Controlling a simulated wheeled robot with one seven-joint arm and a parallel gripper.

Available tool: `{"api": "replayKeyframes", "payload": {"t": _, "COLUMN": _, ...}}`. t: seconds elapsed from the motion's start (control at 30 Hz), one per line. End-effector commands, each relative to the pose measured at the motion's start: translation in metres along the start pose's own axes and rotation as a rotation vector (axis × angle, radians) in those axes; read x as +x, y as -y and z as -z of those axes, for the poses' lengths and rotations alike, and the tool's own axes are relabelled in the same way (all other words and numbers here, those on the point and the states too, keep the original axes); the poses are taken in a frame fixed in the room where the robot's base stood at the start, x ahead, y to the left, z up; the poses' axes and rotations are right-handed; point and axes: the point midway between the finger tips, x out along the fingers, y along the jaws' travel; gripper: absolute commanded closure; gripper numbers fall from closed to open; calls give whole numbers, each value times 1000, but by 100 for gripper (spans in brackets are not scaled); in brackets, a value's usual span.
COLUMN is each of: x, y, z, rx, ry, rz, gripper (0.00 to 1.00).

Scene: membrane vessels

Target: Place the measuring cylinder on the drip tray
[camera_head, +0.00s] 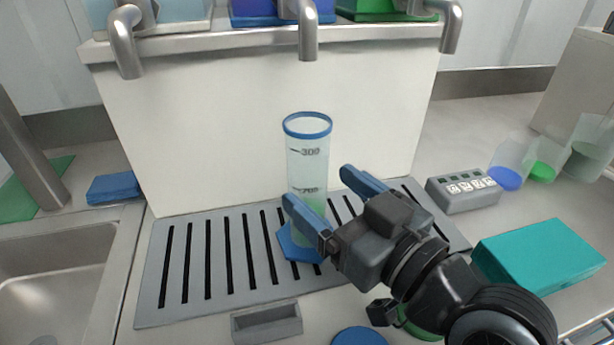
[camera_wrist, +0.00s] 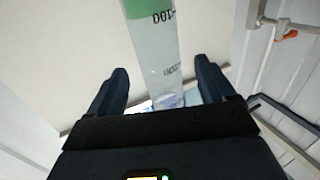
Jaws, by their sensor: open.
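The measuring cylinder (camera_head: 307,165) is clear, with a blue rim, a blue foot and some green liquid low inside. It stands upright on the grey slotted drip tray (camera_head: 180,306), near the middle of the tray. My gripper (camera_head: 318,198) is open, with its blue fingers apart at the cylinder's lower half. In the wrist view the cylinder (camera_wrist: 154,60) shows between and beyond the two spread fingers (camera_wrist: 163,82), with a gap on each side. Part of the cylinder's lower body and foot is hidden behind a finger in the head view.
A white housing (camera_head: 250,110) with metal spouts (camera_head: 307,40) rises behind the tray. A keypad box (camera_head: 463,190) and a teal box (camera_head: 540,255) lie to the right. Clear cups (camera_head: 588,150) stand further right. A sink (camera_head: 50,285) is at the left.

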Motion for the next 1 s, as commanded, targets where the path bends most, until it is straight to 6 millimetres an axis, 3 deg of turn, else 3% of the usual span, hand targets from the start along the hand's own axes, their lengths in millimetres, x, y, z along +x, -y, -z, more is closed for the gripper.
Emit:
{"api": "replayKeyframes", "payload": {"t": 0.1, "x": -24, "y": -1, "z": -2, "rx": 2, "ry": 0, "rz": -2, "gripper": 17}}
{"api": "replayKeyframes", "payload": {"t": 0.33, "x": -52, "y": 0, "z": -1, "rx": 1, "ry": 0, "rz": -1, "gripper": 17}}
{"api": "replayKeyframes", "payload": {"t": 1.0, "x": -57, "y": 0, "z": 0, "rx": 1, "ry": 0, "rz": 0, "gripper": 17}}
